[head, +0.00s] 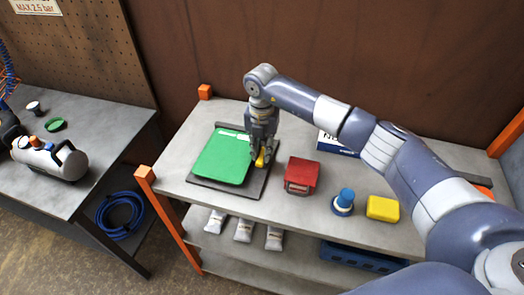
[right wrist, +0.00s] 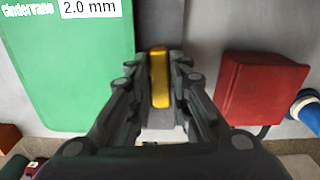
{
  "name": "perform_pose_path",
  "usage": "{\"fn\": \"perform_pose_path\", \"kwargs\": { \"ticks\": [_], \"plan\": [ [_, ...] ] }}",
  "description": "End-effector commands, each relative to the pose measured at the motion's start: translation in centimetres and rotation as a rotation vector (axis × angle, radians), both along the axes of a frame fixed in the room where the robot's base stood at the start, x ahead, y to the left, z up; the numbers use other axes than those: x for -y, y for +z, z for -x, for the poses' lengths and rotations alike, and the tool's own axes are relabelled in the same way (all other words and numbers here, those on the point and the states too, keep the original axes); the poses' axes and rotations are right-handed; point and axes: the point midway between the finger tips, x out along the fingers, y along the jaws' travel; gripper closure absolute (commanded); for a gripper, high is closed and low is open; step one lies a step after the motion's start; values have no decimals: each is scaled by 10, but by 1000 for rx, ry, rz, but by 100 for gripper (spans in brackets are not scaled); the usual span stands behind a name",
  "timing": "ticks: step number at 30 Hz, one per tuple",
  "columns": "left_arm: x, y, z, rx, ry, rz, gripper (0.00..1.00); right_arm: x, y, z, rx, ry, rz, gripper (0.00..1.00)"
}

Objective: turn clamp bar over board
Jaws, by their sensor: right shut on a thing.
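A green board (head: 222,157) lies flat on a dark base plate (head: 240,200) on the grey shelf top; in the right wrist view the board (right wrist: 70,75) carries a "2.0 mm" label. My right gripper (head: 261,158) reaches down at the board's right edge. It is shut on the yellow clamp bar (head: 260,161), which also shows between the fingers in the right wrist view (right wrist: 160,75). The bar lies beside the board's right edge, roughly along it, not across the board. The fingers hide part of the bar and its mount. My left gripper is not in view.
A red block (head: 301,173) stands just right of the base plate. Farther right are a blue-topped knob (head: 344,200) and a yellow block (head: 383,208). A white-and-blue box (head: 335,145) stands behind my arm. Orange posts (head: 158,205) mark the shelf corners.

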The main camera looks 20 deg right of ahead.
Motion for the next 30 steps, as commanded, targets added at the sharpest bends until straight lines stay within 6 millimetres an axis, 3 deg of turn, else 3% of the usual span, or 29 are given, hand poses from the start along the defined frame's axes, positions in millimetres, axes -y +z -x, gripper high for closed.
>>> {"fn": "perform_pose_path", "kwargs": {
  "ticks": [15,30],
  "plan": [
    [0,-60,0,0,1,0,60,-3,-5,-2,4,443,1,100],
    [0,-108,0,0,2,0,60,-7,-3,-1,3,917,0,100]
  ]
}}
